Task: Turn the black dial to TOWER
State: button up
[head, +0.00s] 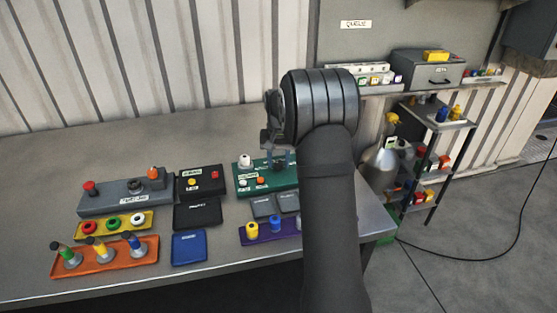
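A green control box (256,190) with a white label, a white knob (246,161) and small orange and white buttons stands on the bench, left of my arm. Dark parts show at its back right, below my wrist; I cannot tell whether they are a black dial or my fingers. A grey box (105,203) at the left has a small dark knob (134,184) between red and orange knobs. No TOWER mark is readable. My gripper (271,132) is above the green box's back edge, partly hidden by my wrist; its opening is not clear.
A black box (188,192), dark and blue trays (189,249), an orange tray (75,266), a yellow tray (100,231) and a purple tray (270,238) crowd the front. The bench (200,145) is bare behind them. A shelf rack (440,125) stands right.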

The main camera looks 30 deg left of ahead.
jog(key=c, duration=0.7)
jog(key=shift+o, duration=0.2)
jog(key=shift+m, duration=0.3)
jog(key=m, duration=0.4)
jog(key=shift+m, duration=2.1)
jog(key=o, duration=1)
